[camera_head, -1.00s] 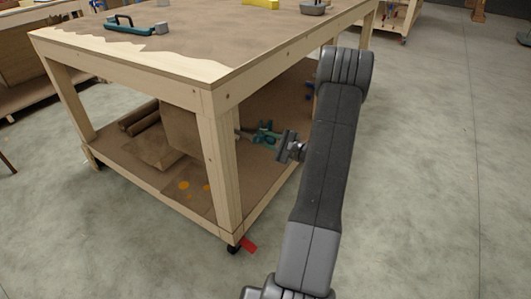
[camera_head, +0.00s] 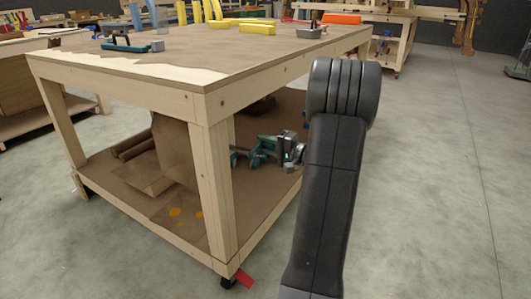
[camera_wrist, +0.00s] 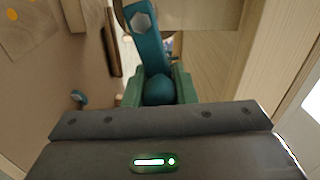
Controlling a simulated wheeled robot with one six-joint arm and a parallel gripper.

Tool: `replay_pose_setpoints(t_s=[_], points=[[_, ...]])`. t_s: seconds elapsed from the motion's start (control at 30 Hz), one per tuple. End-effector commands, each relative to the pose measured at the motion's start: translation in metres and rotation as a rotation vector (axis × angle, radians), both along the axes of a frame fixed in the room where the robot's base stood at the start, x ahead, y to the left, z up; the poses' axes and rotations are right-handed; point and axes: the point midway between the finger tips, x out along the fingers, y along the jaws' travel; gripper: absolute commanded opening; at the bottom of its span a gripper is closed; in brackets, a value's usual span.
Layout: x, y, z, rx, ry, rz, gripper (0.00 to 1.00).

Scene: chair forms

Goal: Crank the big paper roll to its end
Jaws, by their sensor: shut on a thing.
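The big paper roll (camera_head: 172,145) is a brown cylinder under the workbench, partly hidden by the front leg. A teal crank (camera_head: 262,150) is beside it, over the lower shelf. In the wrist view the crank arm (camera_wrist: 150,45) carries a hex bolt and comes down towards a rounded teal handle (camera_wrist: 158,90). My gripper (camera_wrist: 157,88) is shut on that handle, with a green finger on each side of it. In the head view my gripper (camera_head: 284,150) reaches in at the bench's right side; its fingertips are too small there to make out.
The workbench top (camera_head: 250,55) is above the crank, and its front leg (camera_head: 214,190) stands to the left of my gripper. Smaller brown rolls (camera_head: 135,145) lie on the lower shelf. The floor on the right is clear.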

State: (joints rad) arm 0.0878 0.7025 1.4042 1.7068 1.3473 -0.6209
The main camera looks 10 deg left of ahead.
Motion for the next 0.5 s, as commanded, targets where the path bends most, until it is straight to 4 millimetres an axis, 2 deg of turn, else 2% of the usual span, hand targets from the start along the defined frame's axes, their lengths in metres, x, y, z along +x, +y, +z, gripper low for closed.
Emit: replay_pose_setpoints(t_s=[0.5], points=[[-0.0014,0.0003,0.0015,-0.016,-0.039,0.002,0.02]])
